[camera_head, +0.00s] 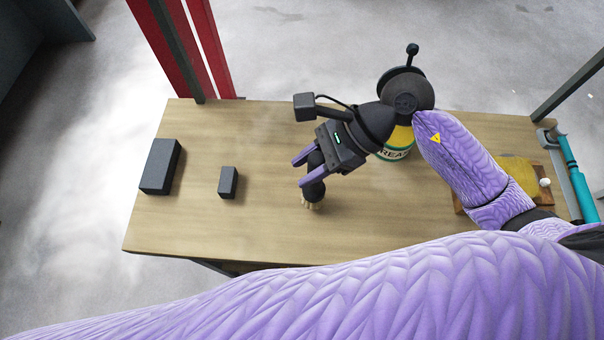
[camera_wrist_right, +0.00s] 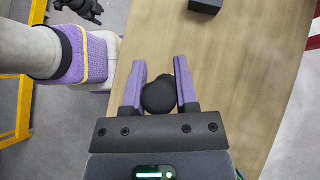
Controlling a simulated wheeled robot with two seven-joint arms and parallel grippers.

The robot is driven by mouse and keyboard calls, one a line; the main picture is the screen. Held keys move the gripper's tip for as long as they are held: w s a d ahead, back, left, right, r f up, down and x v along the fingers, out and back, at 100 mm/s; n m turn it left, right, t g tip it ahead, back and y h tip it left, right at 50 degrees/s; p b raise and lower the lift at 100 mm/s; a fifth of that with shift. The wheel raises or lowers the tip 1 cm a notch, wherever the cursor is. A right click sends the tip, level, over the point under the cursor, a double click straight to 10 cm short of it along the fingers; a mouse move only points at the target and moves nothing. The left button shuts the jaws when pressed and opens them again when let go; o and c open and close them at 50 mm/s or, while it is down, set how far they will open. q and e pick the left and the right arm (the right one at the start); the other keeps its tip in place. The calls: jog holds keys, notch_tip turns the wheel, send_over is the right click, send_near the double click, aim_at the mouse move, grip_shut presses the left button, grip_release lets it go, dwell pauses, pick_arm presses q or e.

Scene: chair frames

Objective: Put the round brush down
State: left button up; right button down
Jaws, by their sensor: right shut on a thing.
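The round brush (camera_head: 315,190) has a black handle with a rounded end and pale bristles at its lower end. My right gripper (camera_head: 302,172) is shut on its handle, with one purple finger on each side. The brush stands about upright, bristles down, over the middle front of the wooden table (camera_head: 260,225). I cannot tell whether the bristles touch the wood. In the right wrist view the black rounded handle end (camera_wrist_right: 159,97) sits between the purple fingers (camera_wrist_right: 160,68), and the bristles are hidden below it.
A large dark block (camera_head: 160,166) and a small dark block (camera_head: 228,182) stand on the left. A green-and-yellow labelled can (camera_head: 396,150) is partly hidden behind my right arm. A yellow item (camera_head: 520,172) lies at the right. Bare wood lies between the small block and the brush.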

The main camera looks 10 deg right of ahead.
jog(key=shift+f, duration=1.2)
jog(key=shift+c, duration=1.9)
grip_release()
jog(key=shift+f, duration=0.1)
jog(key=shift+d+r, duration=0.1)
jog(key=shift+r, duration=0.2)
jog(key=v, duration=1.1)
jog(key=shift+d+r+p, duration=0.2)
jog(key=shift+r+p, duration=0.05)
jog(key=shift+p, duration=0.1)
